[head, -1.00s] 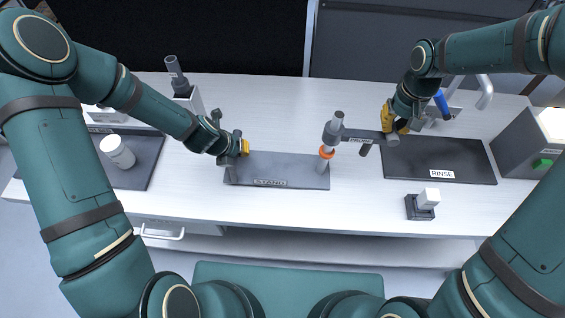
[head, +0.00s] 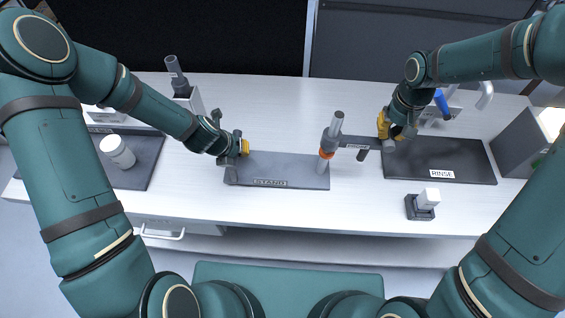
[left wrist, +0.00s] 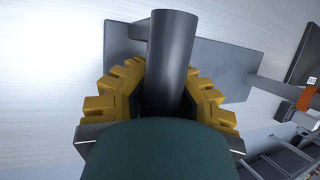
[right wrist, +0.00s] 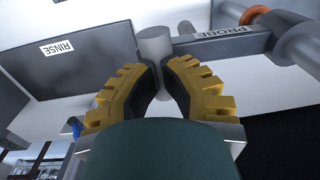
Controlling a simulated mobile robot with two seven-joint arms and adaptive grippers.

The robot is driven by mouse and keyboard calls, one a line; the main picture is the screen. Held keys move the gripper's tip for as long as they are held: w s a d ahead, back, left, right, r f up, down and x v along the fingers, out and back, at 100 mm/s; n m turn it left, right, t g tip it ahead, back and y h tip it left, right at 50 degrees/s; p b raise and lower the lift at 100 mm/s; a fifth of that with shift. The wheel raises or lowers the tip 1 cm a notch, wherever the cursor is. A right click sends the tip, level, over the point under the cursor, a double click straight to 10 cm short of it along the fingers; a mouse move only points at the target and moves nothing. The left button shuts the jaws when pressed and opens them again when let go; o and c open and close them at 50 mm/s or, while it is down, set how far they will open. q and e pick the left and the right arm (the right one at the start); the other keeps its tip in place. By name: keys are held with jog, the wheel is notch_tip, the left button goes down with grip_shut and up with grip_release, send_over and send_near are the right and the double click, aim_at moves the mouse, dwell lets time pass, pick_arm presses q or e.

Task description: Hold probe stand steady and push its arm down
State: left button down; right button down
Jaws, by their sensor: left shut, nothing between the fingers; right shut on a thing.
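The probe stand has a flat dark base (head: 290,168) labelled STAND and an upright post. An orange ring (head: 327,154) is on the post, with the grey collar (head: 331,143) right above it. The PROBE arm (head: 357,141) reaches right from the collar; a short dark probe (head: 362,155) hangs under it. My right gripper (head: 391,130) is shut on the grey knob (right wrist: 155,45) at the arm's outer end. My left gripper (head: 243,147) is shut at the base's left end. In the left wrist view a grey upright handle (left wrist: 170,60) appears between its fingers; firm contact cannot be told.
A dark RINSE tray (head: 450,155) lies right of the stand. A small block with a white top (head: 427,199) stands near the front edge. A white jar (head: 117,151) sits on the left tray. A grey box (head: 522,145) is at far right. The counter behind the stand is clear.

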jog(key=shift+f, duration=1.3)
jog(key=shift+r, duration=1.85)
pick_arm(q)
jog(key=c, duration=1.1)
grip_release()
jog(key=shift+o, duration=0.2)
